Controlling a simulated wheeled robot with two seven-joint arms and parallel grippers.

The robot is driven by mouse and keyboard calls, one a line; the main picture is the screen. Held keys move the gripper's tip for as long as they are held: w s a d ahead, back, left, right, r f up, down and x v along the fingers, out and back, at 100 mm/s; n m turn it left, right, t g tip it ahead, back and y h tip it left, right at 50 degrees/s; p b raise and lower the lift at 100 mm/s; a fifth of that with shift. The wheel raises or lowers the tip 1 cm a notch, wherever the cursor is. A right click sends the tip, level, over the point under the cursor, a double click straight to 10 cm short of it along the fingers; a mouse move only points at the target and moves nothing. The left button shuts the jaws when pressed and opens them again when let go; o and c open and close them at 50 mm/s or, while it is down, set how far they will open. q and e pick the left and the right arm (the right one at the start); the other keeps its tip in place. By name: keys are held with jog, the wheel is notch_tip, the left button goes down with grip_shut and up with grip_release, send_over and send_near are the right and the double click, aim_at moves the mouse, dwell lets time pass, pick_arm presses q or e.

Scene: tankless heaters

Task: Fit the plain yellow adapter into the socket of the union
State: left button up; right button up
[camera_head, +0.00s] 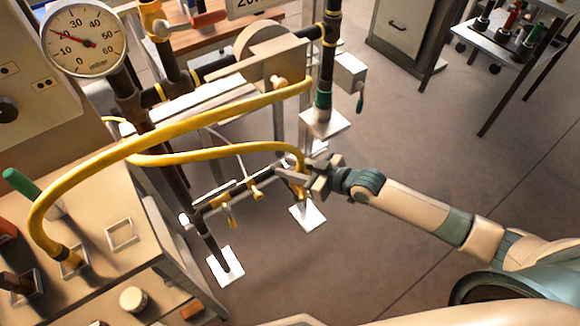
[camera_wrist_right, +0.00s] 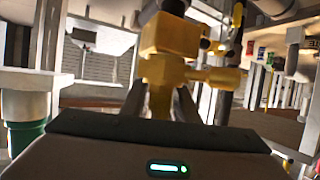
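My right gripper (camera_head: 308,180) reaches in from the right to the end of a low frame of dark pipe (camera_head: 240,186). In the right wrist view its fingers (camera_wrist_right: 161,102) are closed around the lower part of a yellow fitting (camera_wrist_right: 168,38), which has a squared body and a side stub. I cannot tell whether this fitting is the plain adapter or part of the pipework. Other small yellow fittings (camera_head: 255,191) sit along the low pipe. I cannot pick out the union's socket for certain. My left gripper is out of view.
A yellow hose (camera_head: 155,126) arcs over the low pipe, and another comes down close to my right gripper. A round gauge (camera_head: 88,38) and a bench (camera_head: 95,275) with loose parts are at left.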

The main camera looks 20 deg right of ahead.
jog(key=shift+o, duration=0.8)
jog(key=shift+r, duration=0.1)
jog(key=v, duration=1.2)
